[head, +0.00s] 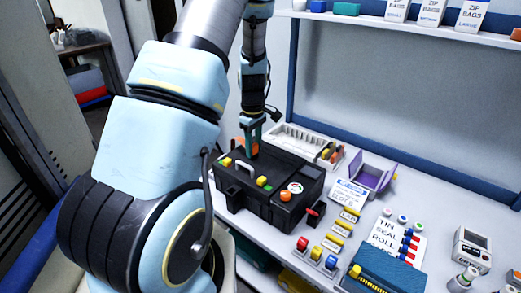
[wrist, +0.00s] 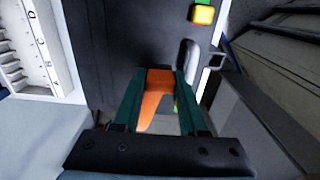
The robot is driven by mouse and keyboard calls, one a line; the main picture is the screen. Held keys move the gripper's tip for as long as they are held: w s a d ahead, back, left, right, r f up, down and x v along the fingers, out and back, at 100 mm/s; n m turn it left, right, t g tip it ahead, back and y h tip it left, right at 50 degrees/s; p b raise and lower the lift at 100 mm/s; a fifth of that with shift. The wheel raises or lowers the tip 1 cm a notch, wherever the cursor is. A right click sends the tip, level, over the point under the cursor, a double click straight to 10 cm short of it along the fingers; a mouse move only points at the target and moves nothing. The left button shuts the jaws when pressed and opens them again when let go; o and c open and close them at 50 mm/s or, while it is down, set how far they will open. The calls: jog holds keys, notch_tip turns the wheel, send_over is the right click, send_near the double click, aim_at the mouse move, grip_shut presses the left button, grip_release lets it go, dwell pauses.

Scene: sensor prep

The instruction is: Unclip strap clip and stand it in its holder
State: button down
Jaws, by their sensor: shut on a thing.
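The strap clip is the orange piece (wrist: 157,84) between the two teal fingers of my gripper (wrist: 160,76) in the wrist view. My gripper is shut on it, over the dark face of a black case. In the head view, my gripper (head: 250,143) points down at the back left of the black case (head: 262,203), and a little orange (head: 242,149) shows by its fingertips. I cannot tell whether the clip still touches the case. I cannot tell for sure which thing is the clip's holder.
A white tray (head: 292,133) lies behind the case. A purple-sided open box (head: 366,180) and a white label card (head: 347,194) are to its right. Several coloured buttons, a lettered card (head: 392,240) and a blue box (head: 388,276) crowd the front right. A shelf runs above.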

jog(key=shift+w+a, duration=0.7)
jog(key=shift+a, duration=0.35)
jog(key=shift+w+a, duration=0.7)
jog(key=shift+a, duration=0.35)
jog(key=shift+w+a, duration=0.7)
jog(key=shift+a, duration=0.35)
jog(key=w+a, duration=0.5)
jog(key=a, duration=0.4)
jog(key=shift+w, duration=0.4)
